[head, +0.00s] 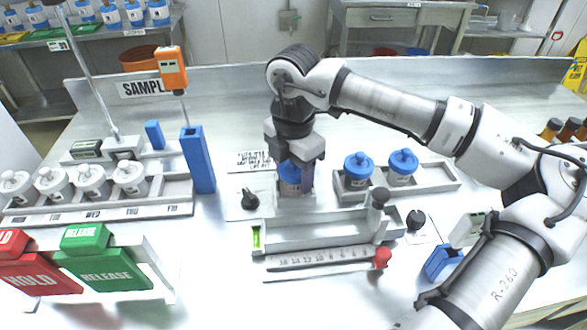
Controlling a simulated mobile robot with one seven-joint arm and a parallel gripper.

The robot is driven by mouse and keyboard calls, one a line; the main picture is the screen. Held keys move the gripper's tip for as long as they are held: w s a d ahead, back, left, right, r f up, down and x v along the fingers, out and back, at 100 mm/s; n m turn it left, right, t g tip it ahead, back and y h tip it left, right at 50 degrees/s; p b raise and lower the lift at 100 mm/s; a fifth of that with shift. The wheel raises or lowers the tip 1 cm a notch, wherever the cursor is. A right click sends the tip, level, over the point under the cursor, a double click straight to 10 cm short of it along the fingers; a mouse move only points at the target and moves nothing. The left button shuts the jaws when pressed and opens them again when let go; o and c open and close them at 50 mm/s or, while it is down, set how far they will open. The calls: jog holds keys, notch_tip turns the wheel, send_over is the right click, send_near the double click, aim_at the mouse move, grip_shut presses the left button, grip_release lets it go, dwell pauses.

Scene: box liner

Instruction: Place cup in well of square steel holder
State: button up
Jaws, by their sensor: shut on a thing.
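My gripper (294,172) points straight down and is shut on a blue-lidded cup (289,182). The fingers and the hand hide part of the cup. The cup looks upright, at or just above a small pale metal fixture (285,204), which seems to be the square steel holder. The cup covers most of the holder, so I cannot tell whether the cup's base is inside the well or above it.
Two similar blue-lidded cups (358,168) stand in a rack (440,175) on the right. A tall blue box (197,160) stands to the left. A black knob (249,199) is close by. A steel trough (320,232) and a ruler (320,258) lie in front.

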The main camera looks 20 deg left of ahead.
jog(key=shift+f, duration=0.2)
jog(key=o, duration=1)
jog(key=shift+r, duration=0.1)
notch_tip(320, 180, up, 12)
jog(key=shift+r+b, duration=0.1)
jog(key=shift+b, duration=0.6)
